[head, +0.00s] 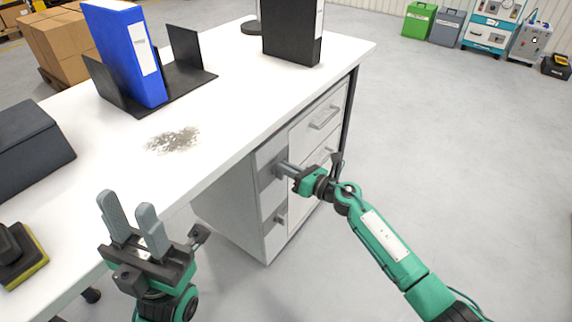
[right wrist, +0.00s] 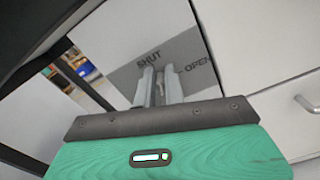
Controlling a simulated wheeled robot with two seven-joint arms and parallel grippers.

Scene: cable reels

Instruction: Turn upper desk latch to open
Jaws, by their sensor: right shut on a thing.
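The upper desk latch is on the narrow left column of the desk's drawer cabinet, mostly hidden by my right gripper (head: 284,168). Its darker grey plate (right wrist: 200,54) carries the words SHUT and OPEN in the right wrist view. My right gripper's fingers (right wrist: 160,82) are shut on the latch in front of this plate, with SHUT just above the fingertips and OPEN to their right. How far the latch is turned cannot be told. A lower latch (head: 280,217) sits below on the same column. My left gripper (head: 130,208) is open and empty at the desk's front edge.
The white desk (head: 225,112) bears a blue binder (head: 130,50) in a black holder, a black binder (head: 293,30), a dark box (head: 28,145) and a grey smudge. Drawers with handles (head: 323,118) lie right of the latches.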

